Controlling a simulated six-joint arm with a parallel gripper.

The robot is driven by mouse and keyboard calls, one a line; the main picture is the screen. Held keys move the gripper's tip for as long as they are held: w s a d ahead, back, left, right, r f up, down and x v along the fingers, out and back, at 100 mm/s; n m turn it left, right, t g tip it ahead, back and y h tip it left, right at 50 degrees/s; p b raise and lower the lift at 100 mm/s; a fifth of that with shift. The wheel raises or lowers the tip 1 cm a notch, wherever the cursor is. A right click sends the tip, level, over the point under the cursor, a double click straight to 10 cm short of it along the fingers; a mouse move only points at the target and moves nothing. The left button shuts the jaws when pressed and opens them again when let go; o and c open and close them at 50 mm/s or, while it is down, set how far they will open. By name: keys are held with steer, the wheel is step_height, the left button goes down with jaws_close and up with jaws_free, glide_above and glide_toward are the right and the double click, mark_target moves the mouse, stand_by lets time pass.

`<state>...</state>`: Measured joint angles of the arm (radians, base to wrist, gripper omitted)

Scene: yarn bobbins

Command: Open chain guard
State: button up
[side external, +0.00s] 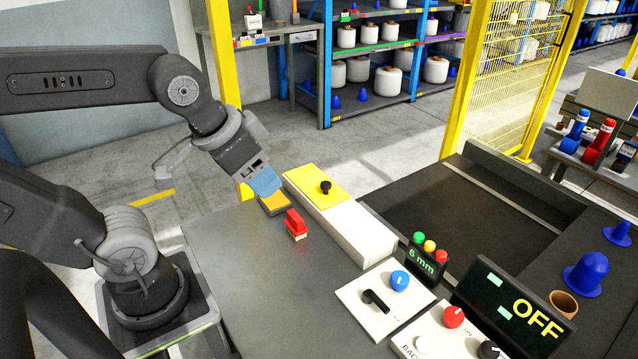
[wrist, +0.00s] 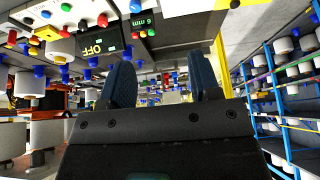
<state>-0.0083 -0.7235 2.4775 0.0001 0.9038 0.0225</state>
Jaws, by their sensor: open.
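A yellow plate (side external: 308,184) with a black knob (side external: 325,187) lies flat on a long white housing (side external: 350,228) in the side view; it looks like the chain guard, and it appears shut. My gripper (side external: 266,186) is just left of the plate, tilted downward, with its blue fingers apart from the knob. In the wrist view my two dark blue fingers (wrist: 163,82) stand wide apart with nothing between them. The plate and knob cannot be made out clearly in the wrist view.
A yellow-topped pad (side external: 274,205) and a red-handled brush (side external: 295,224) lie on the grey table (side external: 235,265) close to my gripper. A white panel with a black lever (side external: 376,300), a "6 mm" display (side external: 421,262) and an "OFF" display (side external: 515,305) stand at the front right.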

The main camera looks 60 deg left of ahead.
steer(key=shift+o, duration=0.2)
steer(key=w+a+r+m+g, duration=0.1)
steer(key=w+a, duration=0.3)
steer(key=w, duration=0.6)
steer(key=shift+w+a+r+m+g+y, duration=0.15)
steer(key=shift+w+r+m+g+y, duration=0.2)
steer(key=shift+m, duration=0.35)
steer(key=m+g, duration=0.4)
steer(key=m, duration=0.2)
glide_above(326, 183)
step_height(326, 183, down, 17)
step_height(326, 183, down, 13)
steer(key=shift+f, duration=0.15)
steer(key=shift+c, duration=0.2)
jaws_close()
